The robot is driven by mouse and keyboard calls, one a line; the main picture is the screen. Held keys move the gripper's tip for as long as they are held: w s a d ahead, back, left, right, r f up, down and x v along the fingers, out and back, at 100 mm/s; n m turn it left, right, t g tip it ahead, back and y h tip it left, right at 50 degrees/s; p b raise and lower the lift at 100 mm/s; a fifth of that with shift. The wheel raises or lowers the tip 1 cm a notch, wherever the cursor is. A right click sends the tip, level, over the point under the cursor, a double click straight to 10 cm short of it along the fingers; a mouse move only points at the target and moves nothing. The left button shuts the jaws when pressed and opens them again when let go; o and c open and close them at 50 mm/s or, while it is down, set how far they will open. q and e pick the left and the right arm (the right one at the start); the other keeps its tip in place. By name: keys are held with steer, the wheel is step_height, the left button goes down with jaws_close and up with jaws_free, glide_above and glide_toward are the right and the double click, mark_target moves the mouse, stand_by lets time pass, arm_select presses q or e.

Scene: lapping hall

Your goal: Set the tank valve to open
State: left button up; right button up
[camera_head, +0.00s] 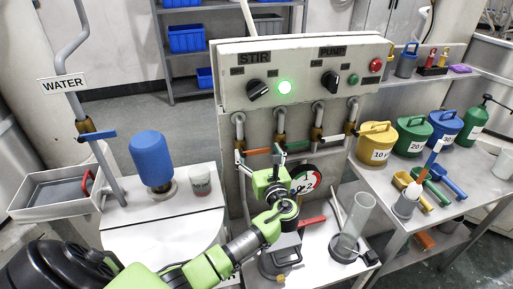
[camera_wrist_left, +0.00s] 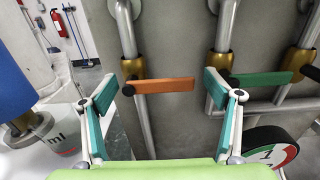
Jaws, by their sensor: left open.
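Several pipes with brass valves hang under the control panel. The leftmost has an orange lever (camera_head: 257,151), lying crosswise to its upright pipe; it also shows in the left wrist view (camera_wrist_left: 165,86). I see no readable tank label, so I cannot tell which is the tank valve. My left gripper (camera_head: 259,156) is open, its fingers on either side of the orange lever in the left wrist view (camera_wrist_left: 163,84). Contact cannot be told. My right gripper is not in view.
The panel (camera_head: 305,72) carries STIR and PUMP knobs and a lit green lamp. A round gauge (camera_head: 304,180) sits close right of my gripper. A blue bottle (camera_head: 151,159) and a WATER pipe with a blue lever stand left. A clear cylinder (camera_head: 355,221) stands front right.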

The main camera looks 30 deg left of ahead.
arm_select(q)
steer(key=shift+x, duration=0.8)
steer(key=c, duration=1.6)
